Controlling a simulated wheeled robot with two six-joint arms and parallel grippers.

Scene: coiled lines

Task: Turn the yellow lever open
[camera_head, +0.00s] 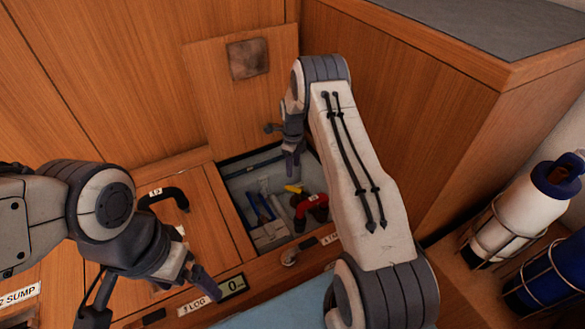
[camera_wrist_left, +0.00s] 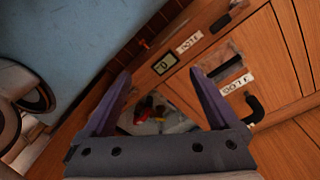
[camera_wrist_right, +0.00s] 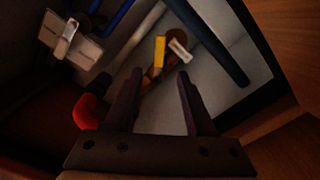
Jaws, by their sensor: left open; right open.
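The yellow lever (camera_head: 292,188) lies in the open floor compartment (camera_head: 232,173), beside a red fitting (camera_head: 307,203). In the right wrist view the yellow lever (camera_wrist_right: 160,51) shows ahead of the fingertips, with a small white tag to its right. My right gripper (camera_head: 292,165) is open, inside the compartment and above the lever; its fingers (camera_wrist_right: 156,82) look apart from the lever and empty. My left gripper (camera_head: 202,285) is open and empty over the wooden floor near the LOG panel; its spread fingers show in the left wrist view (camera_wrist_left: 160,77).
Blue pipes (camera_wrist_right: 205,40) and a pale fitting (camera_wrist_right: 70,40) crowd the compartment. A raised wooden hatch (camera_head: 240,90) stands behind it. A black handle (camera_head: 165,195) sits on the floor panel at left. Bottles (camera_head: 520,210) stand in racks at right.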

